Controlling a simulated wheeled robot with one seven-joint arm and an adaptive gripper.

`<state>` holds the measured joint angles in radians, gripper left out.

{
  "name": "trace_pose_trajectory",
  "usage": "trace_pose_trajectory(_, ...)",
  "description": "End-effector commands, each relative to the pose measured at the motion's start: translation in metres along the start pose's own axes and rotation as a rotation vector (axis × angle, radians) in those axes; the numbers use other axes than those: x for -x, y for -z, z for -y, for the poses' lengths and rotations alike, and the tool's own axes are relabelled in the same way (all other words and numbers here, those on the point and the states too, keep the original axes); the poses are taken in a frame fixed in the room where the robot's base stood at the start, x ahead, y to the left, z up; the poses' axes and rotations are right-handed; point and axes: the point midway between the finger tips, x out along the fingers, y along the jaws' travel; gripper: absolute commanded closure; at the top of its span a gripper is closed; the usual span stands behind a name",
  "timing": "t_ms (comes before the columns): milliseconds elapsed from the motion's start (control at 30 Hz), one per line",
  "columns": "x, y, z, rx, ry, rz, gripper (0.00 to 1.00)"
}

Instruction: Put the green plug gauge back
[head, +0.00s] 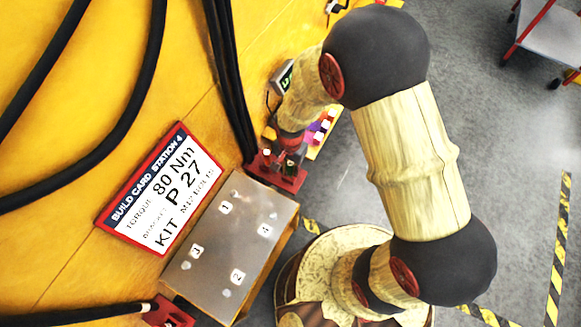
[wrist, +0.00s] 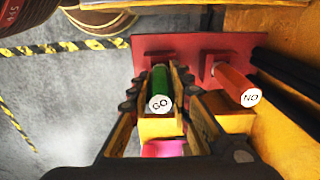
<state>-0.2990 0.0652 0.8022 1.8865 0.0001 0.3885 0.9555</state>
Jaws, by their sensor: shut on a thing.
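The green plug gauge (wrist: 160,92), with a white end marked GO, is between the fingers of my gripper (wrist: 160,84) in the wrist view. The fingers are shut on it. Its far end points at the left holder of the red rack (wrist: 188,45); I cannot tell whether it touches or sits in that holder. A red plug gauge (wrist: 234,84) marked NO sits at the right holder, beside my right finger. In the head view, my gripper (head: 290,142) is over the red rack (head: 276,171), and the green gauge cannot be made out.
A steel plate (head: 212,243) with numbered studs lies near the rack. A build card (head: 160,190) stands left of it. Black hoses (head: 232,85) run along the yellow casting near the rack.

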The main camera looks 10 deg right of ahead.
Motion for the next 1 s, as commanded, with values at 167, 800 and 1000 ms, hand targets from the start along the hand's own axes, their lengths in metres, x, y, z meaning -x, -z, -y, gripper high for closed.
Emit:
trace_pose_trajectory(167, 0.0002, 0.0002, 0.0002, 0.0, 0.0, 0.0, 1.0)
trace_pose_trajectory(800, -0.0057, 0.0002, 0.0002, 0.0, 0.0, 0.0, 1.0)
trace_pose_trajectory(1000, -0.0055, 0.0001, 0.0002, 0.0, 0.0, 0.0, 0.71)
